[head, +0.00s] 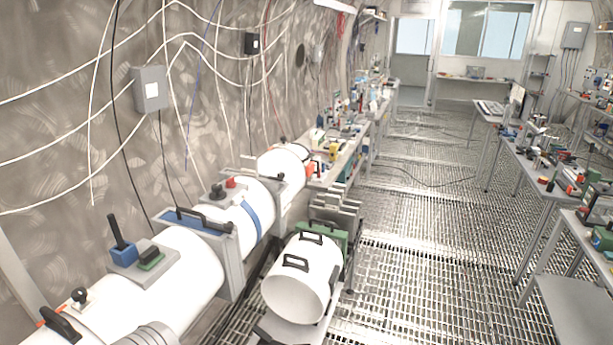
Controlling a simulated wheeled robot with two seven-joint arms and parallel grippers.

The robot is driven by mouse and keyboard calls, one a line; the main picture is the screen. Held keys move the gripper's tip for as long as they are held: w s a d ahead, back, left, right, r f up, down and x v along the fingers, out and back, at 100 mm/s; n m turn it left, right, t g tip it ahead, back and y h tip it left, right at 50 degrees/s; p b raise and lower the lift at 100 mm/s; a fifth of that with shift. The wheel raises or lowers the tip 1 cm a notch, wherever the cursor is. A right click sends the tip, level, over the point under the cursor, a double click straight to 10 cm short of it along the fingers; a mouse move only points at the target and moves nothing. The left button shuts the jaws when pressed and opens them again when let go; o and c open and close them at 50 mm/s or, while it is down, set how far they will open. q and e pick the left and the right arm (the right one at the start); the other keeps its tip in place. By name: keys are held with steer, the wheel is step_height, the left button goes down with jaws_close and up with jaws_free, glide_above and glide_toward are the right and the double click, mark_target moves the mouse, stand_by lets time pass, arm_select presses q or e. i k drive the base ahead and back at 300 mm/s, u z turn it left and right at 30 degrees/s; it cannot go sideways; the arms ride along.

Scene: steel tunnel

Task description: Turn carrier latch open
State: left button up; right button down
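A long white tube (170,280) runs along the left wall. It carries a blue block with an upright black lever (116,232), a grey plate with a green and black fitting (150,260), and black knobs (80,296). A separate short white cylinder (298,285) with black handles sits on a low stand right of the tube. I cannot tell which of these black fittings is the carrier latch, or whether it is open. Neither of my grippers is in view.
A grey ribbed part (148,335) shows at the bottom left edge; I cannot tell what it is. A cluttered bench (340,150) continues along the left wall. Tables with tools (545,160) line the right. The grated floor (425,230) between is clear, except for a thin dark cable.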

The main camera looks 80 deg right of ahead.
mark_target(281, 175)
steer(key=z, duration=3.65)
steer(key=i, duration=3.15)
steer(key=u, duration=3.05)
